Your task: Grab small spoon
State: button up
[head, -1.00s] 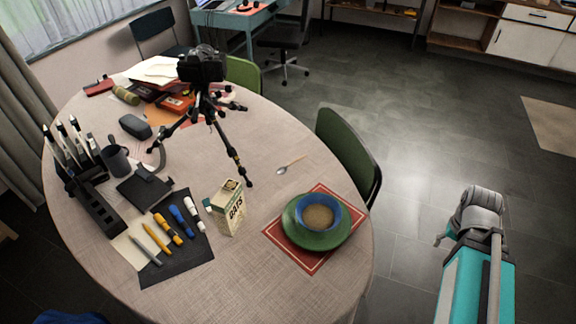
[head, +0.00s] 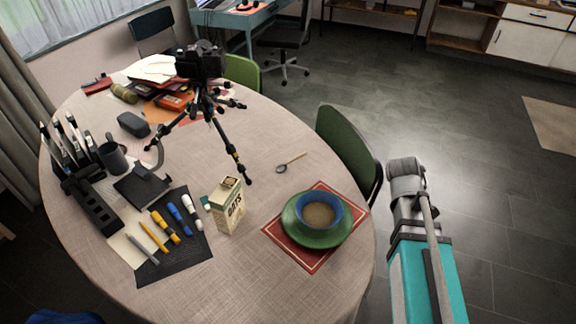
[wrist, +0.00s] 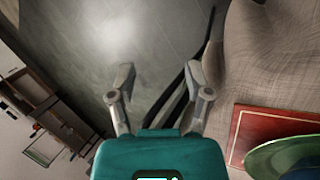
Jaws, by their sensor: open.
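The small spoon (head: 290,163) lies flat on the round table (head: 300,277), between the tripod leg and the green chair. Its bowl end points left and its light handle points up to the right. My gripper shows in the wrist view (wrist: 157,85) with its two fingers spread apart and nothing between them. It is over the floor, beside the table edge. In the head view my arm is right of the table, and the fingers cannot be made out there. The spoon does not show in the wrist view.
A green plate with a blue bowl (head: 318,213) stands on a red mat (head: 310,264) at the near right. An oats carton (head: 229,207) and a camera tripod (head: 232,150) stand left of the spoon. A green chair (head: 345,150) stands against the table's right side.

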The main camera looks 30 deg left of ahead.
jog(key=a+n+t, duration=0.1)
jog(key=a+n, duration=0.3)
jog(key=a, duration=0.2)
jog(key=w+a+r+n+t+b, duration=0.1)
jog(key=a+n+t, duration=0.1)
jog(key=a+n, duration=0.2)
jog(key=w+a+r+n+t+b, duration=0.1)
jog(key=a+n, duration=0.3)
jog(key=a, duration=0.5)
jog(key=shift+w+t, duration=0.15)
jog(key=shift+t, duration=0.45)
jog(key=s+a+r+n+t+y+b, duration=0.1)
jog(key=s+a+r+n+t+y, duration=0.1)
jog(key=a+n, duration=0.4)
jog(key=s+a+r+n+t+y, duration=0.1)
jog(key=s+a+n, duration=0.3)
jog(key=a, duration=1.1)
jog(key=n+t+y, duration=0.1)
jog(key=n, duration=0.1)
jog(key=shift+s+a+r+n+b, duration=0.3)
jog(key=shift+s+r+n+b, duration=0.05)
jog(key=shift+s+n, duration=0.05)
jog(key=shift+f, duration=0.1)
notch_tip(320, 180, down, 8)
jog(key=b, duration=0.8)
jog(key=shift+w+f, duration=0.15)
jog(key=shift+w, duration=0.45)
